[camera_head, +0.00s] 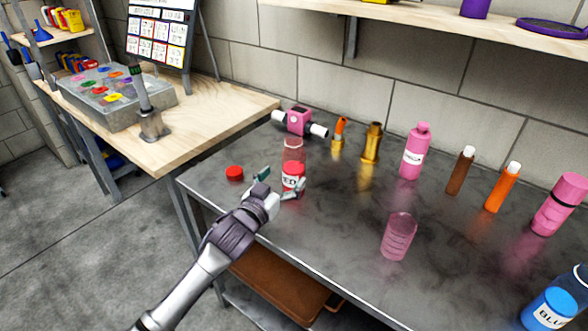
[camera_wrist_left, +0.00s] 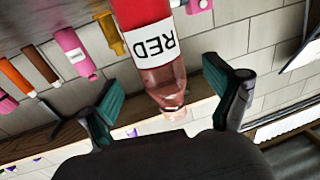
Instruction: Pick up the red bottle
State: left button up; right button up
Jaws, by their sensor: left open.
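The red bottle (camera_head: 293,176) stands upright on the dark metal table, with a clear upper part and a white label reading RED. My left gripper (camera_head: 278,187) is at its near left side, with its fingers spread. In the left wrist view the red bottle (camera_wrist_left: 150,45) appears upside down, beyond and between the open fingers of my left gripper (camera_wrist_left: 168,92). The fingers do not appear closed on it. A red cap (camera_head: 235,173) lies on the table left of the bottle. My right gripper is in neither view.
A pink and white device (camera_head: 300,122) stands behind the bottle. A pink bottle (camera_head: 414,150), a brass fitting (camera_head: 372,143) and a pink clear cup (camera_head: 398,237) are to the right. A blue bottle (camera_head: 551,309) is at the lower right. A wooden table (camera_head: 190,115) adjoins at left.

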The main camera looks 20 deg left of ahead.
aim_at(288, 169)
pick_arm(q)
jog(key=shift+w+r, duration=0.2)
jog(key=shift+w, duration=0.15)
jog(key=w, duration=0.2)
jog(key=w+d, duration=0.1)
jog(key=w, duration=0.1)
jog(key=shift+w, duration=0.2)
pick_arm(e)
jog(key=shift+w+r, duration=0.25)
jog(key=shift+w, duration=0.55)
pick_arm(q)
jog(key=shift+r, duration=0.1)
jog(key=c, duration=1.5)
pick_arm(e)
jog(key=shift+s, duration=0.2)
pick_arm(q)
jog(key=shift+r, duration=0.2)
